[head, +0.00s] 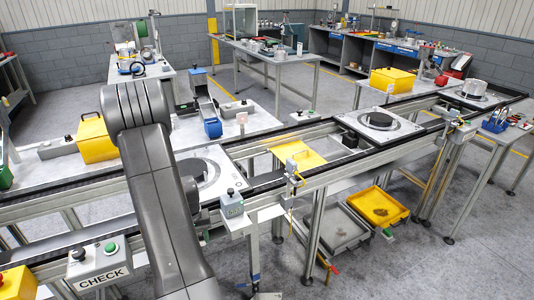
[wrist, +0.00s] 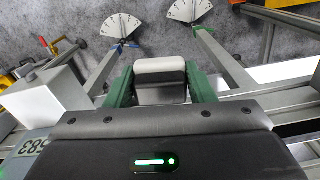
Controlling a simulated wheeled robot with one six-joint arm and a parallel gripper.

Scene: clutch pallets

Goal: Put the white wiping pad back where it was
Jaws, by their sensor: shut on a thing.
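The white wiping pad (wrist: 160,66) shows in the wrist view as a pale rounded block with a dark grey part under it. My gripper (wrist: 161,84) has its green fingers shut on it, one at each side. The pad is held above the grey floor, beside metal rails. In the head view my grey arm stands in front of the conveyor, and I cannot make out the fingers or the pad there. The pad's former place cannot be told from these frames.
A conveyor with pallets (head: 378,125) runs across the head view. A grey CHECK box (head: 100,262) is at the front left. Yellow (head: 378,207) and grey trays are under the line. A pale box (wrist: 48,98) and metal rails flank the gripper in the wrist view.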

